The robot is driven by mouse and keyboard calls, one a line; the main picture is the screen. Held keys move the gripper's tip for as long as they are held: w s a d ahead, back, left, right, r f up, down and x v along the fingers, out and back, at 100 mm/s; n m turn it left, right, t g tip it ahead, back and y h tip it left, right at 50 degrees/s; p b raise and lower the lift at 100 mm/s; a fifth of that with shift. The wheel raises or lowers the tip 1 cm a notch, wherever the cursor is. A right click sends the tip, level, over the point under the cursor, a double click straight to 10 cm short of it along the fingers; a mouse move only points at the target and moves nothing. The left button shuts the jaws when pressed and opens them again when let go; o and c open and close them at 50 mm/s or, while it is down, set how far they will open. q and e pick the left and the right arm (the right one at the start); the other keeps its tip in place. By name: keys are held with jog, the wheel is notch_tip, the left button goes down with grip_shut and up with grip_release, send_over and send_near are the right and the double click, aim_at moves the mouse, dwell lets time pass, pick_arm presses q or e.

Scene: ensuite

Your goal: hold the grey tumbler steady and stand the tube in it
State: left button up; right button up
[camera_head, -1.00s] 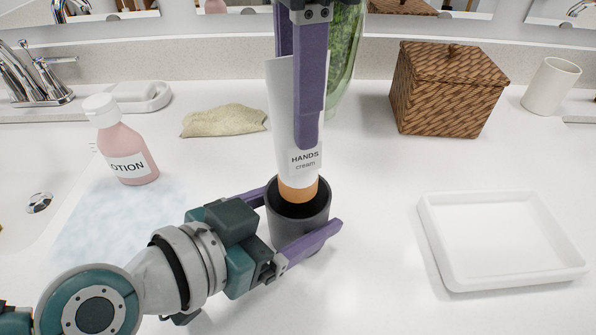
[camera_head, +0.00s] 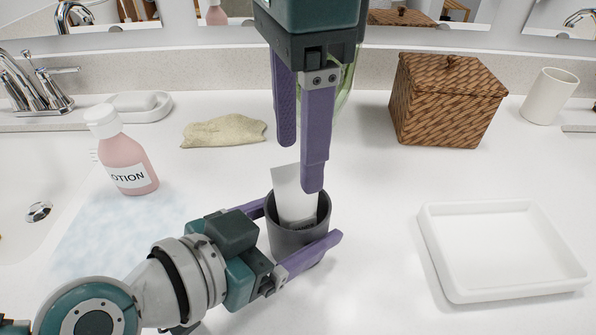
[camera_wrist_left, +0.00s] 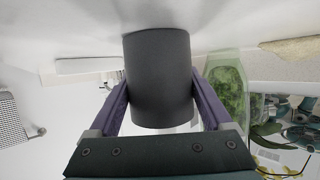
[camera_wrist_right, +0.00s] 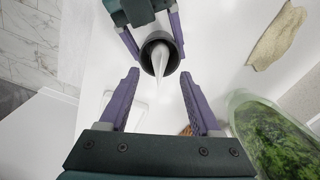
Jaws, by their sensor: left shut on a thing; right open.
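The grey tumbler (camera_head: 297,243) stands upright on the counter, and it also shows in the left wrist view (camera_wrist_left: 158,80). My left gripper (camera_head: 298,232) is shut on it, one finger on each side. The white tube (camera_head: 294,195) stands inside the tumbler, leaning slightly, with its flat end above the rim; its cap end is hidden inside. The tube also shows in the right wrist view (camera_wrist_right: 159,58). My right gripper (camera_head: 299,168) points down just above the tube. It is open and empty, with its fingers clear of the tube.
A woven box (camera_head: 447,102), a cream cup (camera_head: 549,96) and a white tray (camera_head: 505,286) are to the right. A green glass vase (camera_wrist_right: 275,140) stands behind my right gripper.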

jog(key=shift+r, duration=0.1)
notch_tip(320, 180, up, 12)
dwell(0.5)
pick_arm(q)
jog(key=o, duration=1.4)
jog(key=shift+c, duration=0.2)
